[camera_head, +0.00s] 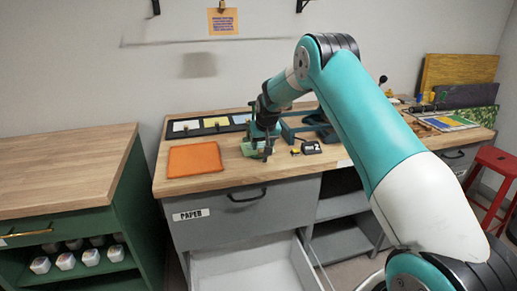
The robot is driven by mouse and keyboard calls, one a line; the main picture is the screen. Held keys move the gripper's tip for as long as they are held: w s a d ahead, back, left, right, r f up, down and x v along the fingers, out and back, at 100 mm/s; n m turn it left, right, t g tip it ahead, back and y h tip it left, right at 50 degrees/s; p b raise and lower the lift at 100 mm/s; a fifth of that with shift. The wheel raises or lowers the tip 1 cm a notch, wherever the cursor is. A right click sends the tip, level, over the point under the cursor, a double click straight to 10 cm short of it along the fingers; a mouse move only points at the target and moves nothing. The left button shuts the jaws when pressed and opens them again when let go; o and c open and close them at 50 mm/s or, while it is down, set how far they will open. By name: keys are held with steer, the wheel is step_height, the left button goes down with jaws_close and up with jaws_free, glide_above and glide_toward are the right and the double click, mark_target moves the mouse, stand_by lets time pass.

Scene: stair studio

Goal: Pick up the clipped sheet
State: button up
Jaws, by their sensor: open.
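My gripper (261,151) is open, pointing down low over the wooden desk top, near its front edge. A small pale green item (250,150) shows at the fingers, partly hidden by them; I cannot tell whether they touch it or whether it is a sheet with a clip. An orange sheet-like square (195,159) lies flat on the desk to the left of my gripper, with no clip visible on it. Another orange sheet (223,22) with printed lines hangs on the back wall from a small clip (222,6).
A dark tray (208,133) with light cards lies behind the gripper. A small black and yellow device (310,147) sits just right of it. Below, a white drawer (255,270) stands open under the drawer labelled PAPER (191,214). A red stool (492,190) is at right.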

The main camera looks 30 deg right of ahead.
mark_target(261, 150)
steer(key=x, duration=0.3)
steer(key=shift+w+f+p, duration=0.15)
steer(key=shift+f+p, duration=0.1)
steer(key=shift+p, duration=0.05)
steer(key=shift+c, duration=0.2)
steer(key=c, duration=0.9)
jaws_close()
steer(key=shift+r, duration=0.15)
